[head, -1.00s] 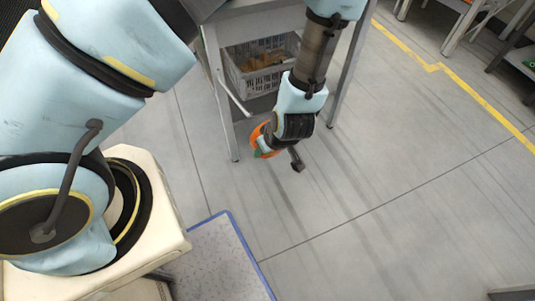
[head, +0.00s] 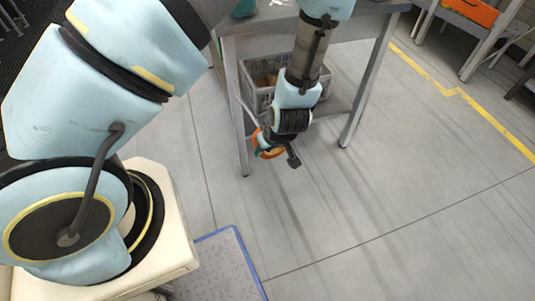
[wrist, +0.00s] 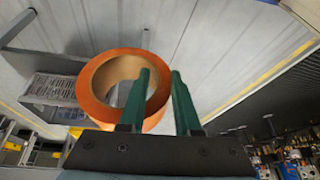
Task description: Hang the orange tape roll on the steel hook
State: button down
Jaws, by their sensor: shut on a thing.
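The orange tape roll (wrist: 100,78) is a thick ring held at my gripper (wrist: 160,82). One green finger is inside the ring and the other is outside, with the roll's wall between them. In the head view the roll (head: 268,150) hangs low beside my gripper (head: 277,148), in front of the table; the fingers are mostly hidden there. A thin grey rod at the table's left front (head: 243,103), apparently the steel hook, slants down toward the roll. I cannot tell whether rod and roll touch.
A grey metal table (head: 350,30) stands behind my gripper, with a grey crate (head: 255,98) on its lower shelf. A blue-edged platform (head: 228,262) lies near my base. The floor to the right is open, crossed by a yellow line (head: 480,112).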

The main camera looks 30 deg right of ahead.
jog(key=w+f+b, duration=0.3)
jog(key=w, duration=0.6)
jog(key=shift+w+a+f+b, duration=0.15)
jog(key=shift+w+a+b, duration=0.15)
jog(key=shift+w, duration=0.1)
dwell(0.8)
dwell(0.3)
jog(key=c, duration=0.5)
grip_release()
jog(key=shift+c, duration=0.2)
jog(key=p+v, duration=0.2)
jog(key=v, duration=0.8)
jog(key=shift+s+r+p, duration=0.2)
jog(key=shift+r+p, duration=0.1)
jog(key=shift+r, duration=0.05)
